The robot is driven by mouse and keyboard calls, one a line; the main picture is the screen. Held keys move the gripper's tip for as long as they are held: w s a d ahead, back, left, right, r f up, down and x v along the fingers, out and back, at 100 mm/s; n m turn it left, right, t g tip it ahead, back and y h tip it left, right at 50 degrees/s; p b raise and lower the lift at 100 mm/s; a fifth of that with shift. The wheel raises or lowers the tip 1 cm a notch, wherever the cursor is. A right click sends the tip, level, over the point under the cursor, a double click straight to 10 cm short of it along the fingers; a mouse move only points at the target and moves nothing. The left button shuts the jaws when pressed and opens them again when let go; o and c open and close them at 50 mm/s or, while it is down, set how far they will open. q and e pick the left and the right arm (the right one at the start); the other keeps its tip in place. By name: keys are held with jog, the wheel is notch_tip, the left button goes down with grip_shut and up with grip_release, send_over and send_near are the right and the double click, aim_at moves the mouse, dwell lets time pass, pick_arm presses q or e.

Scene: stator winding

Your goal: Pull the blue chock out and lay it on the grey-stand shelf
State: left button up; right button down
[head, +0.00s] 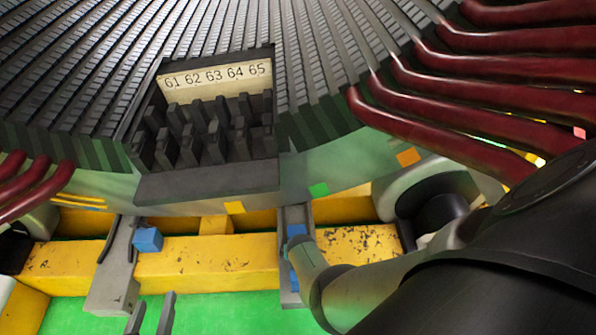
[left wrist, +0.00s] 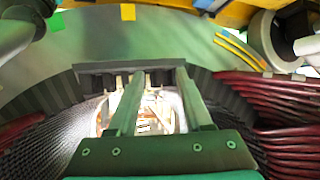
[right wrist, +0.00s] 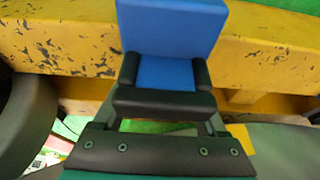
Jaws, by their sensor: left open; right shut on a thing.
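A blue chock (right wrist: 170,28) fills the upper middle of the right wrist view. My right gripper (right wrist: 165,76) is shut on it, a dark finger pad on each side. In the head view my right arm hides most of this gripper; blue patches (head: 296,230) show by the grey upright there. Another blue block (head: 147,240) sits against the yellow beam beside the left grey stand (head: 112,285). My left gripper (head: 151,314) is open and empty at the bottom of the head view, below that stand. Its two spread fingers also show in the left wrist view (left wrist: 162,100).
The yellow beam (head: 200,263) runs across below the stator. A black slotted block (head: 205,135) with a label 61 to 65 sits on the stator's edge. Dark red cables (head: 470,100) hang at the right. Green floor (head: 220,315) is clear at the bottom.

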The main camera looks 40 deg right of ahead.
grip_release()
pick_arm(q)
jog(key=shift+a, duration=0.1)
